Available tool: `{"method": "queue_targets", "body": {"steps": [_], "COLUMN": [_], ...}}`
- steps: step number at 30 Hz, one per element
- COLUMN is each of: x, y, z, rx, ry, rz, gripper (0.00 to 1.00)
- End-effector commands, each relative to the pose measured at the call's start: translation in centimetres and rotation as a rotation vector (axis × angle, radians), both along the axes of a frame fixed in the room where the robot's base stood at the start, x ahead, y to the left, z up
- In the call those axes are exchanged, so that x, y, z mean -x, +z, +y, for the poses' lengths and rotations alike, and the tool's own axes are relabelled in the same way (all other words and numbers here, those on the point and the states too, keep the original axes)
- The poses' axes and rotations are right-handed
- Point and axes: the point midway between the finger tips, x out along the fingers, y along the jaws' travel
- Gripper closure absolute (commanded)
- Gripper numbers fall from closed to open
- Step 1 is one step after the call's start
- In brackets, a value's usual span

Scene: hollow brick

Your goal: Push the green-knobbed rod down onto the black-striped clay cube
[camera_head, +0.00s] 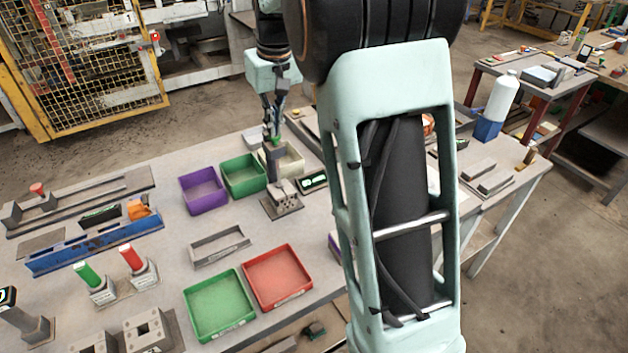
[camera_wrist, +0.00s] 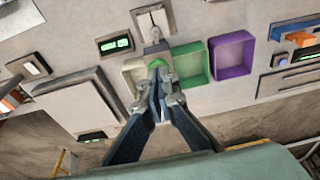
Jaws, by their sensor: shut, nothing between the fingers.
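My gripper (camera_head: 270,127) is shut and empty, pointing down above the green knob (camera_head: 275,141) of an upright grey rod (camera_head: 273,165). In the wrist view the closed fingertips (camera_wrist: 162,72) overlap the green knob (camera_wrist: 156,62); I cannot tell whether they touch it. The rod stands at a grey block with holes (camera_head: 284,189) on a flat base plate (camera_head: 283,207). The base plate also shows in the wrist view (camera_wrist: 143,22). I cannot make out black stripes on the block, and the rod's lower end is partly hidden.
Purple (camera_head: 203,190), green (camera_head: 243,174) and cream (camera_head: 293,160) bins stand close beside the rod. A small display (camera_head: 313,181) lies right of the block. Green (camera_head: 218,305) and red (camera_head: 277,277) trays are in front. Green-handled (camera_head: 87,274) and red-handled (camera_head: 132,258) pieces stand front left.

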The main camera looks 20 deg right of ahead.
Motion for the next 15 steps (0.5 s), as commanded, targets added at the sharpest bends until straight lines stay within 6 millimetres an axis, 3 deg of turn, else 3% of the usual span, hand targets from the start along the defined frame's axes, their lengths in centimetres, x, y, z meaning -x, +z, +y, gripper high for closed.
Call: {"method": "queue_targets", "body": {"steps": [10, 15], "x": [0.0, 0.0], "y": [0.1, 1.0], "z": [0.0, 0.0], "rx": [0.0, 0.0], "ry": [0.0, 0.0], "rz": [0.0, 0.0], "gripper": [1.0, 1.0]}}
